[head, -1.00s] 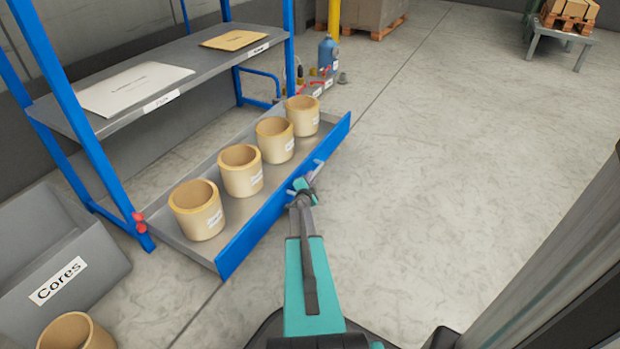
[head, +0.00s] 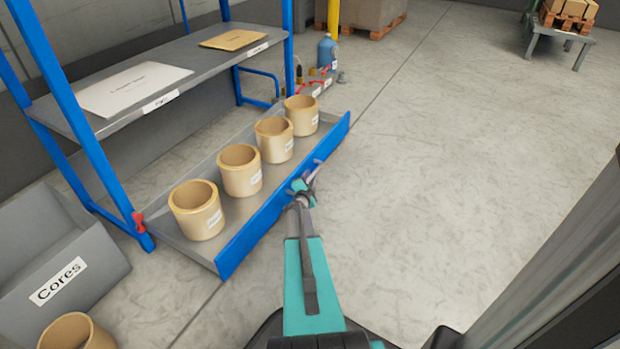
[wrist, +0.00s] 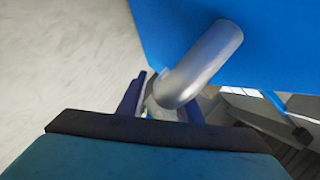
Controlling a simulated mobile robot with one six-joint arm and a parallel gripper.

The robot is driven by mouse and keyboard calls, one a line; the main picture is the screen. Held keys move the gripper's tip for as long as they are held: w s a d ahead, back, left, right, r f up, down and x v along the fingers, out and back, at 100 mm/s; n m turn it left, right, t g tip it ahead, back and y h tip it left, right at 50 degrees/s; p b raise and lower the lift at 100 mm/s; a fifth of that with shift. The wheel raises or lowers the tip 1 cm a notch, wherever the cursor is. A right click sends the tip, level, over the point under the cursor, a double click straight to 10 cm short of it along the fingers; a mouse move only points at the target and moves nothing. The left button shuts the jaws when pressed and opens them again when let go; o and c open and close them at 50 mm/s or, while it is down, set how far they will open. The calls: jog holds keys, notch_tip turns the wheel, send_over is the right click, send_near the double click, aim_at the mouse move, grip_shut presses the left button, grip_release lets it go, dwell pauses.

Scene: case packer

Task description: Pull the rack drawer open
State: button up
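The rack drawer (head: 272,212) has a blue front and a grey tray, and it stands out from under the rack's shelf. Several tan cores (head: 240,170) stand upright in it. My gripper (head: 306,186) is at the outer side of the drawer front, right of its middle. In the wrist view the grey bent-tube handle (wrist: 208,60) comes out of the blue drawer front (wrist: 270,30). Its near bend lies in front of my two dark fingers (wrist: 162,105), which look spread apart, with a light gap beside the handle. The far part of the handle is hidden.
The blue rack's grey shelf (head: 200,60) holds flat sheets. A grey bin labelled Cores (head: 95,255) stands at the left, with a tan core (head: 72,332) in front. A blue bottle (head: 327,52) is behind the rack. The floor (head: 450,180) at right is clear.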

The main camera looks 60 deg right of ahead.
jog(key=p+v, duration=0.3)
jog(key=v, duration=0.9)
jog(key=shift+a+r+p, duration=0.15)
jog(key=shift+a+p, duration=0.05)
jog(key=shift+p, duration=0.15)
jog(key=shift+s, duration=0.1)
jog(key=shift+s, duration=0.1)
